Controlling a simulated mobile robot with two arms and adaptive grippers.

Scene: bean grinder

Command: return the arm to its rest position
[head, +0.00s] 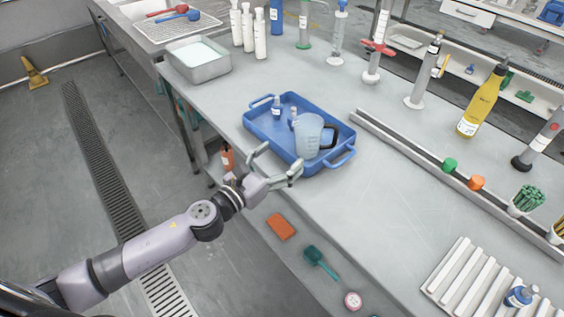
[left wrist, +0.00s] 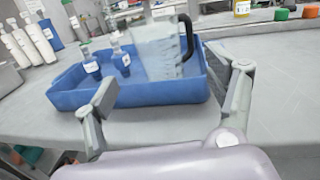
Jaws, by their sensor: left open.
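My left gripper (head: 277,164) is open and empty at the front left edge of the bench, just in front of the blue tray (head: 257,127). In the left wrist view its two fingers (left wrist: 165,105) stand wide apart, with the tray (left wrist: 70,97) beyond them. The tray holds a clear measuring jug (head: 307,137) with a black handle and two small labelled bottles (head: 276,112). My left arm reaches in from the lower left. My right gripper does not show in either view.
A metal pan (head: 199,66) and white bottles (head: 261,38) stand at the back left. A rail with a green cap (head: 449,165) and a white rack (head: 462,275) lie to the right. An orange block (head: 281,227) and a teal brush (head: 318,260) lie below the bench edge. The floor at left is mostly clear.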

